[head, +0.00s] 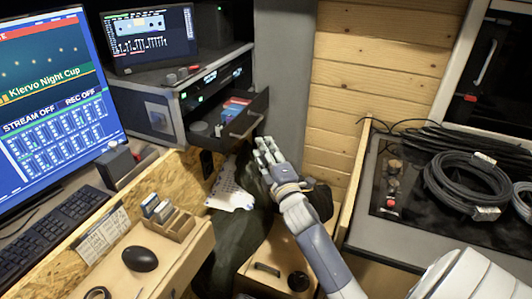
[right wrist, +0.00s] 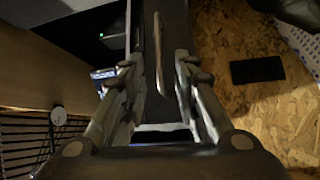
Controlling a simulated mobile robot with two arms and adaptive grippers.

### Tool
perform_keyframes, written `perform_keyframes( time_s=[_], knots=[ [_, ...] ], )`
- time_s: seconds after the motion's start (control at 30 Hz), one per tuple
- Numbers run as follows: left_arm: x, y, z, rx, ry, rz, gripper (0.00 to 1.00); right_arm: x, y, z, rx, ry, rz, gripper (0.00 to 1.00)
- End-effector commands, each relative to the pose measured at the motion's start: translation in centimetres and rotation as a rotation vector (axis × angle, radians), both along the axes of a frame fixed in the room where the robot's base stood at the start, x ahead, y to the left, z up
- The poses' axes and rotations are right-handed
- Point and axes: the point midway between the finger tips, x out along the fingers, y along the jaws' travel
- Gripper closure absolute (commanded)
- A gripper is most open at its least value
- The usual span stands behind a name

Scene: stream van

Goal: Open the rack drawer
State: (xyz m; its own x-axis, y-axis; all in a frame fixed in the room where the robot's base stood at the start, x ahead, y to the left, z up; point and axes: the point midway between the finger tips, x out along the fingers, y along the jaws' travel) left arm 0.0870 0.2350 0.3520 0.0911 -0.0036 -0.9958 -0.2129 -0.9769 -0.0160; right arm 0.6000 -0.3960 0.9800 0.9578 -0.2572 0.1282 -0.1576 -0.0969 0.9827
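The rack drawer (head: 255,108) is pulled out of the black rack below the small monitor in the head view. Its black front carries a pale bar handle (head: 245,124). Red and blue items and a small cup show inside the drawer. My right gripper (head: 265,152) is just below and in front of the handle, apart from it in the head view. In the right wrist view its two fingers are spread, and the handle (right wrist: 159,55) shows beyond and between them, with nothing gripped. My left gripper is not in view.
A desk with a large monitor (head: 50,90), keyboard (head: 45,235) and mouse (head: 140,259) is at left. A counter with coiled black cables (head: 465,185) is at right. A dark bag (head: 235,250) and a paper sheet (head: 230,190) lie below the drawer.

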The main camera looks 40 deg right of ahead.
Motion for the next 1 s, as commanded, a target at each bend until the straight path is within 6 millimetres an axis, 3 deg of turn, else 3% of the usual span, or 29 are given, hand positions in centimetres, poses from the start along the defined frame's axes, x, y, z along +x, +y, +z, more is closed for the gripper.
perform_keyframes(
  time_s=[0.37,0.47,0.57,0.77,1.0],
  knots=[
    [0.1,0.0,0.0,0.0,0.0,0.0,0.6,-0.9,0.2,-0.1,0.0,-0.001,0.0,0.72],
    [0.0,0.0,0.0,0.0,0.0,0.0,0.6,-0.8,0.2,-0.1,0.004,-0.002,0.001,0.83],
    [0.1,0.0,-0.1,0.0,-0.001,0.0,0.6,-0.7,0.3,-0.2,0.061,-0.021,0.013,0.83],
    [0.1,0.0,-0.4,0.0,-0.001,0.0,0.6,-0.1,0.7,-0.8,0.446,-0.141,0.091,0.83],
    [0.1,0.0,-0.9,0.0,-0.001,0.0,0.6,0.6,1.2,-1.4,1.105,-0.344,0.234,0.83]
  ],
)
